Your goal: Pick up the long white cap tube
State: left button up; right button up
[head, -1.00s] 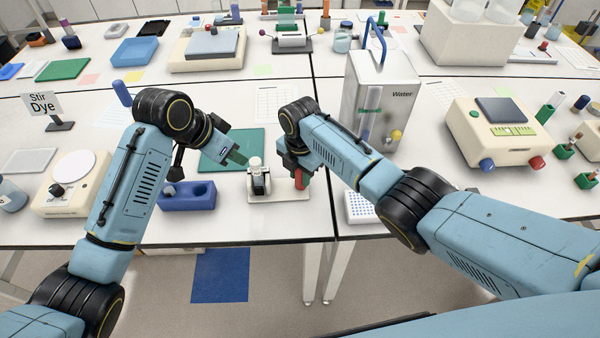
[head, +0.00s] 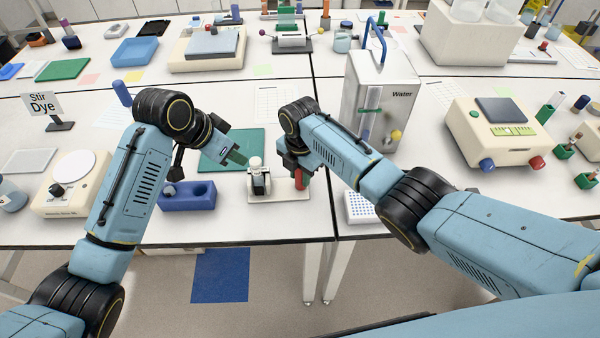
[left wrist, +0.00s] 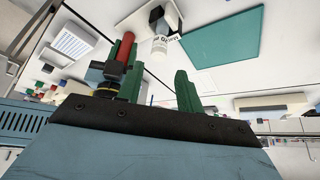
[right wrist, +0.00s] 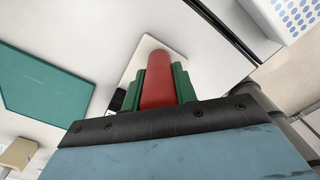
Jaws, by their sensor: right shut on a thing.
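My right gripper (head: 297,165) is shut on a red tube (head: 300,180), pointing down beside a small white stand (head: 283,194). In the right wrist view the red tube (right wrist: 158,82) sits between both green fingers (right wrist: 160,90). The stand carries a white-topped piece (head: 256,166); I cannot tell if it is a capped tube. My left gripper (head: 232,143) is open and empty, left of the stand; its green fingers (left wrist: 152,80) are apart in the left wrist view. At the far right, a green tube with a white end (head: 550,106) stands upright.
A blue block with holes (head: 187,196) lies left of the stand, and a green mat (head: 240,138) lies behind it. The Water container (head: 375,105) stands behind my right arm. A beige device (head: 500,130) is at right. A white tray with blue dots (head: 360,207) lies near the front edge.

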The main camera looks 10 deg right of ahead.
pick_arm(q)
jog(key=shift+o, duration=1.5)
jog(key=shift+f, duration=0.3)
jog(key=m+t+y, duration=0.5)
jog(key=m+t, duration=0.4)
jog(key=m, duration=1.4)
send_near(257, 171)
jog(key=m+t, duration=0.1)
jog(key=m, duration=0.1)
jog(key=x, duration=0.6)
jog(key=shift+w+r, duration=0.1)
jog(key=shift+r, duration=0.05)
jog(key=shift+s+f+x, duration=0.1)
jog(key=shift+f+x, duration=0.1)
jog(key=shift+x, duration=0.7)
jog(key=shift+s+f+x, duration=0.1)
jog(key=shift+f+x, duration=0.05)
jog(key=shift+x, duration=0.75)
jog(key=shift+f+x, duration=0.2)
jog(key=shift+x, duration=0.7)
